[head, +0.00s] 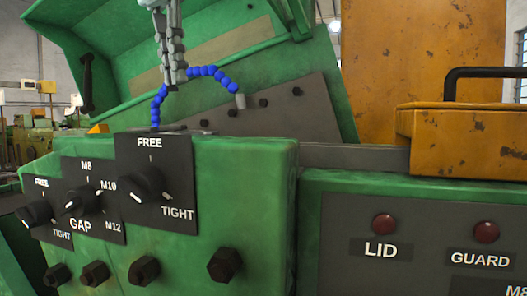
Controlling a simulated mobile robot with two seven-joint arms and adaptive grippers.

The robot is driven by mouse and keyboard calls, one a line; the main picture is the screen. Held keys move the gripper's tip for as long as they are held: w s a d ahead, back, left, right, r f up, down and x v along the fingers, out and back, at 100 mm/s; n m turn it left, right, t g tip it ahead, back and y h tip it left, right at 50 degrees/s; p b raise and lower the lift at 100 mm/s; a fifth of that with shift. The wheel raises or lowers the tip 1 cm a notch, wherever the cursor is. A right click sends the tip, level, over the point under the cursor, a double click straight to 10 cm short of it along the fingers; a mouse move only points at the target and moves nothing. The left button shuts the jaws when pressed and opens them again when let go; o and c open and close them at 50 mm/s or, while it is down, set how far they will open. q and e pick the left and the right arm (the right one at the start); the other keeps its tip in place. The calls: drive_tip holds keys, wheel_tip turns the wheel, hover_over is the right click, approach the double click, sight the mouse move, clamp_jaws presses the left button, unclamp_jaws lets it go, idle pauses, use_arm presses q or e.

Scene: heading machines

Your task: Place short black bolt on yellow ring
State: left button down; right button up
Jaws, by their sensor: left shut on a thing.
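My left gripper (173,86) comes down from the top, left of centre, in front of the raised green cover. Its grey fingers are closed together on something too hidden to make out. The fingertips are above the machine's top edge, close to the blue segmented hose (206,71). I cannot identify a short black bolt in the fingers. Several dark hex bolt heads, one of them large (224,264), sit in the green front face below the knobs. I see no yellow ring. My right gripper is not in view.
A green machine (250,190) fills the middle, with black dials marked FREE, TIGHT and GAP, the largest knob (148,184) below my gripper. A panel with red LID (383,223) and GUARD (486,231) buttons is at right. A worn orange box with a black handle (470,135) stands behind it.

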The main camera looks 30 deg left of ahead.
use_arm(q)
drive_tip(key=w+d+f, duration=0.2)
drive_tip(key=w, duration=0.1)
drive_tip(key=w+d+f, duration=0.2)
drive_tip(key=w, duration=0.1)
drive_tip(key=w+d+f, duration=0.2)
drive_tip(key=w, duration=0.1)
drive_tip(key=shift+d+f, duration=0.25)
drive_tip(key=shift+f, duration=0.1)
drive_tip(key=shift+w+d+f, duration=0.1)
drive_tip(key=shift+w+f, duration=0.1)
drive_tip(key=shift+f, duration=1.85)
drive_tip(key=shift+f, duration=0.15)
drive_tip(key=c, duration=1.7)
unclamp_jaws()
drive_tip(key=shift+s+r, duration=0.2)
drive_tip(key=shift+r, duration=1.1)
drive_tip(key=shift+s+r, duration=0.2)
drive_tip(key=shift+r, duration=1.05)
drive_tip(key=shift+s+r, duration=0.2)
drive_tip(key=shift+r, duration=1.1)
